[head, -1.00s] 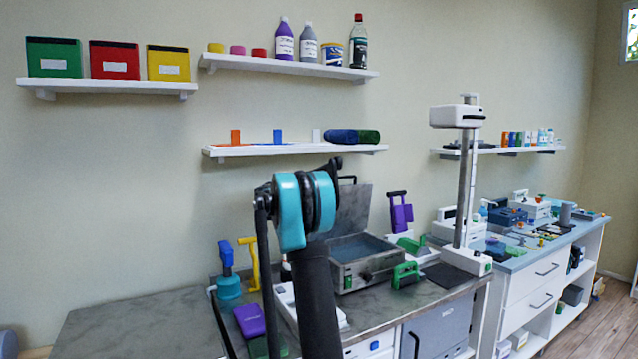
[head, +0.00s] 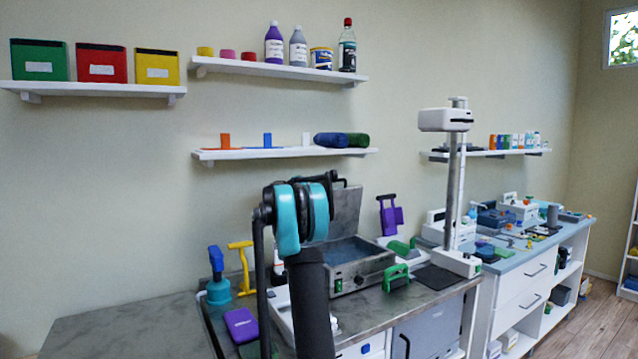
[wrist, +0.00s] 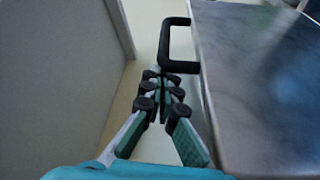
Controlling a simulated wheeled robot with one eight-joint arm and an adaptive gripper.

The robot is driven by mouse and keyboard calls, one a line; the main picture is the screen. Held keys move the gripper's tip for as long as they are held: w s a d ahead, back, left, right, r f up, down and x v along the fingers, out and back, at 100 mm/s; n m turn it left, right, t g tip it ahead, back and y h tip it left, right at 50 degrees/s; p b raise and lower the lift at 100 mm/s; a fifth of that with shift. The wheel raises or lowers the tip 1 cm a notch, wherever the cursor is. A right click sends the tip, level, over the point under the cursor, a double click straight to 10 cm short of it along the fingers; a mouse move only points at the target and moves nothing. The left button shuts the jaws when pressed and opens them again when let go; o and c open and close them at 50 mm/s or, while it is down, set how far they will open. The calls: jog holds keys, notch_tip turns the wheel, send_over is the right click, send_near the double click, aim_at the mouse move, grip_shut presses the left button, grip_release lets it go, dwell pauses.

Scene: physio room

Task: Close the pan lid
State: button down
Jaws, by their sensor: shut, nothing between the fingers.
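The pan is a grey metal box (head: 374,274) on the bench in the head view, with bluish contents and a green switch on its front. Its lid (head: 344,213) stands raised, nearly upright, at the back. In the wrist view the lid's grey face (wrist: 262,85) fills the right side, with its black loop handle (wrist: 164,45) on its left edge. My gripper (wrist: 165,73) has its fingers together and empty, with the tips at or very near the handle's lower end. I cannot tell whether they touch. My arm hides the gripper in the head view.
A green-handled item (head: 396,277) stands right of the pan, and a purple one (head: 390,214) behind it. A teal-and-blue pump (head: 218,280) and a yellow handle (head: 243,262) are left. The left bench top is clear.

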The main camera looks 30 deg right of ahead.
jog(key=shift+s, duration=0.45)
jog(key=s+d+f+m+g+h, duration=0.1)
jog(key=s+f+m, duration=0.25)
jog(key=s, duration=0.35)
jog(key=s+f+m+h, duration=0.1)
jog(key=s+f+m, duration=0.1)
jog(key=s+m, duration=0.35)
jog(key=s+f+m+g+h, duration=0.1)
jog(key=s+f+m, duration=0.3)
jog(key=s+f, duration=0.6)
jog(key=shift+s+d+f+g+h, duration=0.4)
jog(key=shift+f+g, duration=0.3)
jog(key=shift+f, duration=1.35)
jog(key=shift+w, duration=0.1)
